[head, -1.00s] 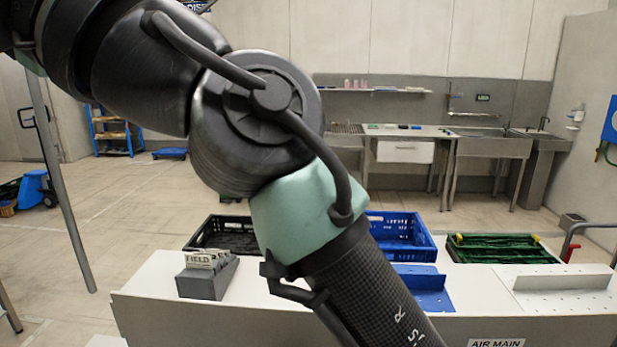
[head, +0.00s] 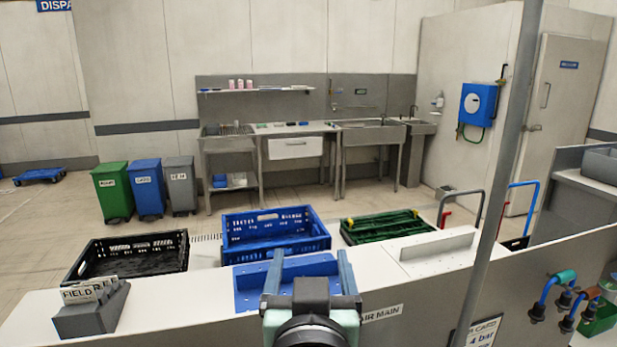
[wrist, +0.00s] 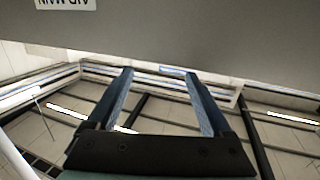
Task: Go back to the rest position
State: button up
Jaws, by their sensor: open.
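My gripper (head: 311,270) shows at the bottom middle of the head view, in front of the white counter. Its two blue fingers stand apart with nothing between them. In the wrist view my gripper (wrist: 158,75) is also open and empty, with the grey counter front and an upside-down label above its fingertips. No object is held.
A blue tray (head: 247,290) sits on the white counter (head: 200,318) just beyond my gripper. Black (head: 90,262), blue (head: 275,247) and green (head: 390,238) crates lie behind it. A grey card holder (head: 92,318) stands left. A grey post (head: 497,170) rises at right.

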jog(key=s+r+t, duration=0.5)
jog(key=s+r, duration=0.1)
jog(key=r, duration=0.6)
jog(key=s+r+t, duration=0.5)
jog(key=s+r, duration=0.2)
jog(key=r, duration=0.6)
jog(key=shift+r, duration=0.25)
jog(key=shift+w+a, duration=0.1)
